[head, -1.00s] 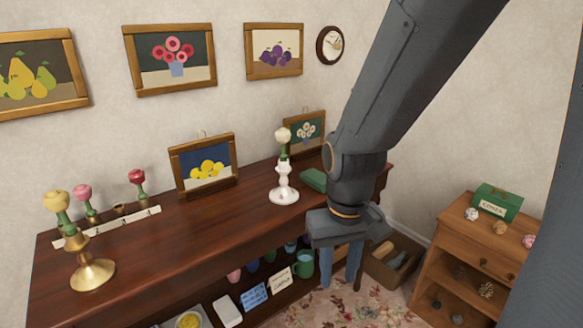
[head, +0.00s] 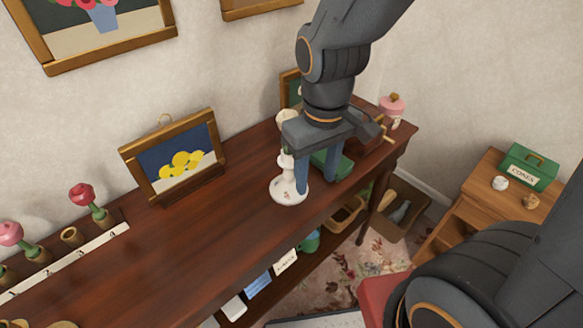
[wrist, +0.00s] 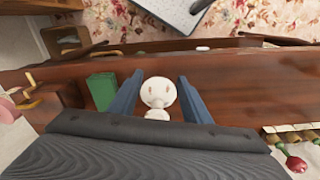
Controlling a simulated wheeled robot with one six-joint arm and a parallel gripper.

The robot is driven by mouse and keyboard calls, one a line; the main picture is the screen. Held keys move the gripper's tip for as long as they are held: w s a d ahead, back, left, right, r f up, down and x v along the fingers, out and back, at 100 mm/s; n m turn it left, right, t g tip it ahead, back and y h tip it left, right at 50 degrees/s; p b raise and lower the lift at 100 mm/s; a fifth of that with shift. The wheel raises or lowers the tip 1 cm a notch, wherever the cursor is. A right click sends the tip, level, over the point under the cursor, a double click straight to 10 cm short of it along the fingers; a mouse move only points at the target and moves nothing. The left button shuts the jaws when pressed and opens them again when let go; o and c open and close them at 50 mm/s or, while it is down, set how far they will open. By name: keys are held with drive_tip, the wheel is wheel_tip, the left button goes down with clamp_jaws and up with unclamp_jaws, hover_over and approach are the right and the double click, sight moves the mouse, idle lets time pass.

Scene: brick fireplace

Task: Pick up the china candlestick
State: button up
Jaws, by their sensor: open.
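The china candlestick (head: 287,188) is white with small marks on its round base. It stands upright on the dark wood mantel table (head: 215,215), with a pale flower on a green stem in its top. My gripper (head: 317,187) points down just right of it in the head view, and one blue finger overlaps part of it. In the wrist view the candlestick (wrist: 158,93) shows between the two parted fingers of my gripper (wrist: 158,83). The gripper is open and holds nothing. Whether a finger touches the candlestick I cannot tell.
A green box (head: 332,163) lies close to the right of my gripper. A lemon picture (head: 178,162) stands left of the candlestick. A pink jar (head: 391,108) is at the table's right end.

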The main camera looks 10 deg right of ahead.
drive_tip(key=s+a+r+n+p, duration=0.3)
drive_tip(key=a+r+n+p, duration=0.15)
drive_tip(key=a, duration=0.25)
drive_tip(key=s+a+r+n+p, duration=0.3)
drive_tip(key=s+a+r, duration=0.1)
drive_tip(key=a+r, duration=0.25)
drive_tip(key=n+h+b, duration=0.4)
drive_tip(key=n, duration=0.5)
approach(284, 161)
drive_tip(key=w+x, duration=0.1)
drive_tip(key=x, duration=0.5)
drive_tip(key=shift+m+h, duration=0.25)
drive_tip(key=shift+h, duration=0.05)
drive_tip(key=shift+p+x, duration=0.95)
drive_tip(key=shift+x, duration=2.85)
drive_tip(key=shift+a, duration=0.15)
drive_tip(key=shift+c, duration=0.2)
clamp_jaws()
